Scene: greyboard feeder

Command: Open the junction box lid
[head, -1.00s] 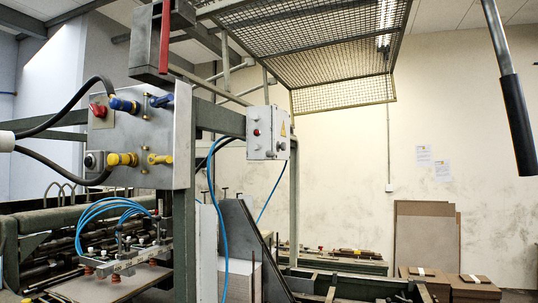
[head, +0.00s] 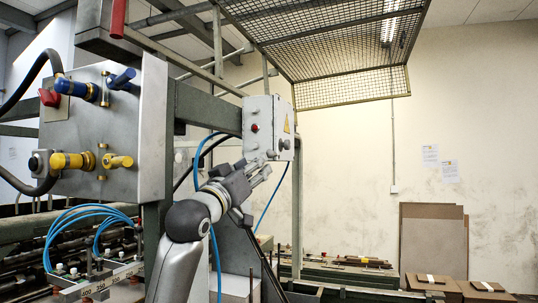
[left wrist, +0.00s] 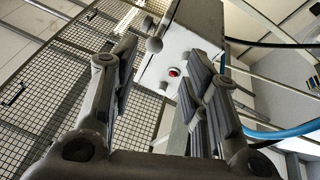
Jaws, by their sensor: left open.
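The junction box (head: 258,112) is a small light-grey box on the green frame. It has a red button and a yellow warning triangle on its right face, with a dark round knob below the triangle. Its lid looks closed. My left gripper (head: 268,163) is just below the box, pointing up toward its lower edge. In the left wrist view the gripper (left wrist: 160,60) is open, its two fingers spread with the box (left wrist: 196,25) ahead beyond them. A round knob (left wrist: 154,45) and a red button show on the box there. I cannot tell whether any finger touches it.
A larger grey control panel (head: 90,130) with blue, yellow and red fittings stands left of the box. Blue hoses (head: 213,250) and black cables run nearby. A wire mesh guard (head: 320,50) hangs above. The space right of the box is free, toward the wall.

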